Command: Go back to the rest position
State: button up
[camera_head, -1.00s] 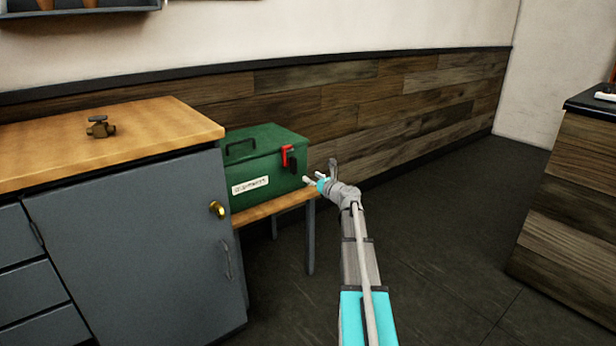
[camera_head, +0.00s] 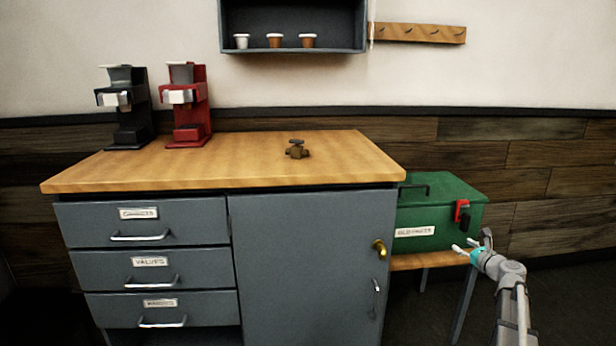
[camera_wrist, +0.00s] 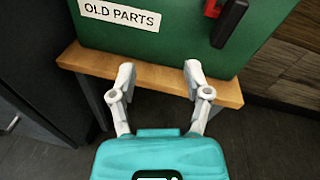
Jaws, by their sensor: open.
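My gripper (camera_head: 465,247) is at the lower right of the head view, just in front of the green toolbox (camera_head: 436,212). In the wrist view my gripper (camera_wrist: 160,80) has its two fingers spread apart, with nothing between them. The toolbox (camera_wrist: 165,35) is ahead of the fingers, and its label reads "OLD PARTS". A red and black latch (camera_wrist: 228,18) is on its front. The toolbox is closed and stands on a small wooden bench (camera_wrist: 150,88).
A grey cabinet (camera_head: 310,270) with labelled drawers and a door stands left of the toolbox. A shelf (camera_head: 290,48) with cups hangs above.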

jog(key=s+a+f+n+g+y+p, duration=0.1)
jog(key=s+a+f+n+g, duration=0.2)
jog(key=a+n, duration=0.45)
jog(key=s+a+f+n+g+y+p, duration=0.1)
jog(key=s+a+f+n+g, duration=0.2)
jog(key=a, duration=0.7)
jog(key=s+a+f+n+g+y+p, duration=0.1)
jog(key=s+a+n+g, duration=0.2)
jog(key=s+a+n, duration=0.35)
jog(key=s+a+f+n+g+h+p, duration=0.1)
jog(key=s+a+n+g+h+p, duration=0.15)
jog(key=s+a+n+g, duration=0.35)
jog(key=s+a+f+n+g+h+p, duration=0.15)
jog(key=s+a+n+h, duration=0.25)
jog(key=s+n, duration=0.55)
notch_tip(320, 180, up, 37)
jog(key=s+m+p, duration=0.1)
jog(key=p, duration=3.6)
jog(key=shift+r+m, duration=0.2)
jog(key=shift+m, duration=0.15)
jog(key=shift+a, duration=0.1)
